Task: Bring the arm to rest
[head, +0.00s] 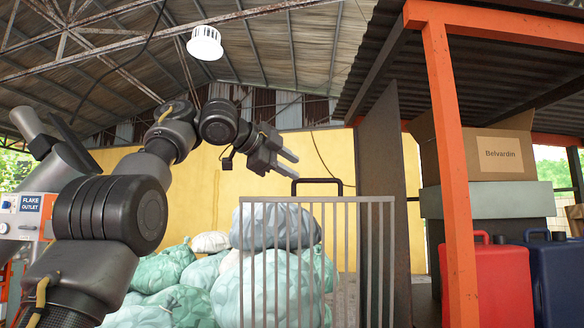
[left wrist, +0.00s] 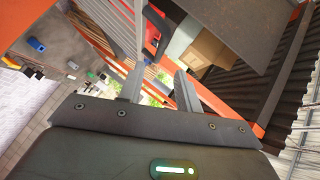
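My left gripper (head: 293,165) is raised at the middle of the head view, with its arm coming in from the left. Its two fingers are apart with nothing between them, so it is open and empty. In the left wrist view the fingers (left wrist: 160,88) also show apart, with open space between and beyond them. The gripper is above a grey barred panel (head: 375,250) with a black handle (head: 317,181) on top, and looks apart from it. My right gripper is in neither view.
Green and grey sacks (head: 265,285) are piled behind the barred panel. An orange-framed shelter (head: 450,150) stands at right, with a cardboard box (head: 465,148), a red canister (head: 502,285) and a blue canister (head: 553,280).

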